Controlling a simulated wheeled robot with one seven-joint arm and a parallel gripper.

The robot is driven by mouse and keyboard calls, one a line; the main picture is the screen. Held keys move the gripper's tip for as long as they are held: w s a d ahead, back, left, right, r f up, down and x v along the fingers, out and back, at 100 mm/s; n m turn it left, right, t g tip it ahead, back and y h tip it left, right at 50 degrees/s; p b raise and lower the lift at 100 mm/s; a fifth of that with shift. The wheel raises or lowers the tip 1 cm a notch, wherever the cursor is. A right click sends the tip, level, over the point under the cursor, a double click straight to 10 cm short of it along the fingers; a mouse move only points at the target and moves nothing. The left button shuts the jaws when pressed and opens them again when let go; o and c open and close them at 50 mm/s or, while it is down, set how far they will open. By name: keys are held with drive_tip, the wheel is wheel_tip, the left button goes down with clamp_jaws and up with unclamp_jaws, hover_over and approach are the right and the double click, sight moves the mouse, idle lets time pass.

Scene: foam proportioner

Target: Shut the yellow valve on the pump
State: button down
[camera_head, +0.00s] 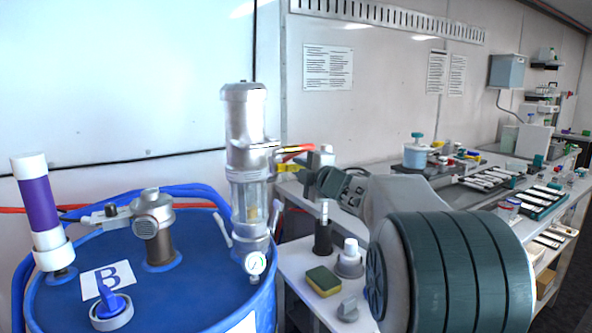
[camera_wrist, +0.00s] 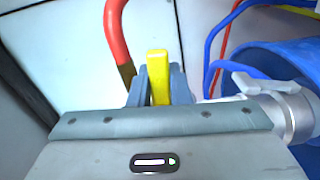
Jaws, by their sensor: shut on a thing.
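The yellow valve handle (camera_wrist: 158,76) stands upright between the two grey fingers of my gripper (camera_wrist: 160,88) in the wrist view. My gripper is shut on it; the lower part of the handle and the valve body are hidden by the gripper. The silver pump (camera_head: 248,165) stands on the blue drum (camera_head: 190,265) in the head view, with a pressure gauge (camera_head: 256,263) low on its front. Small yellow and red parts show at the pump's right side, beside my gripper, too small to tell apart clearly.
A red hose (camera_wrist: 116,38) with a brass end rises just left of the handle. A white lever (camera_wrist: 255,86) and blue hoses are at the right. A white bench (camera_head: 290,260) with a sponge (camera_head: 323,281) and bottles stands right of the drum, below my arm.

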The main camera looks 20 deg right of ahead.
drive_tip(key=shift+f, duration=0.1)
drive_tip(key=c, duration=1.6)
unclamp_jaws()
drive_tip(key=v, duration=1.3)
drive_tip(key=shift+s, duration=0.4)
